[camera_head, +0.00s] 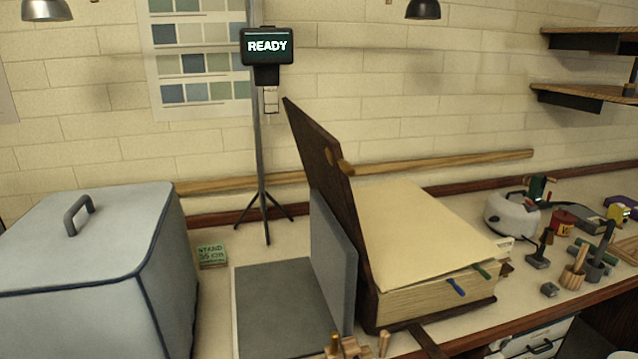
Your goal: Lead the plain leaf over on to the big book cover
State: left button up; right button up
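The big book lies on the bench in the middle right, its thick page block (440,298) facing front. Its dark brown cover (322,180) is raised at the left side and leans a little to the left. A plain cream leaf (425,228) lies on top of the page block, to the right of the cover. A blue tab (456,287) and a green tab (481,271) stick out at the block's front edge. A small tan piece (346,167) sits at the cover's edge. Neither of my grippers is in view.
A grey panel (333,265) stands left of the cover, with a flat grey board (280,305) beside it. A grey covered box (85,260) fills the left. A stand holds a READY display (267,46). Small tools and a white pot (510,213) crowd the right.

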aim_at(409, 237)
jog(key=l+u, duration=0.1)
jog(key=u, duration=0.6)
jog(key=l+u, duration=0.15)
jog(key=u, duration=0.2)
jog(key=l+u, duration=0.25)
jog(key=k+l+u, duration=0.1)
jog(key=l+u, duration=0.15)
jog(key=l, duration=0.2)
jog(key=k+l+u, duration=0.1)
jog(key=l+u, duration=0.15)
jog(key=k+l+u, duration=0.1)
jog(key=l, duration=0.25)
jog(key=k+l+u, duration=0.15)
jog(key=l, duration=0.2)
jog(key=k+l+u, duration=0.1)
jog(key=l, duration=0.25)
jog(key=k+l, duration=0.35)
jog(key=l, duration=0.2)
jog(key=k+l+u, duration=0.1)
jog(key=k+l, duration=0.2)
jog(key=l, duration=0.25)
jog(key=k+l, duration=0.4)
jog(key=l, duration=0.15)
jog(key=k+l, duration=0.35)
jog(key=l, duration=0.2)
jog(key=i+u, duration=0.05)
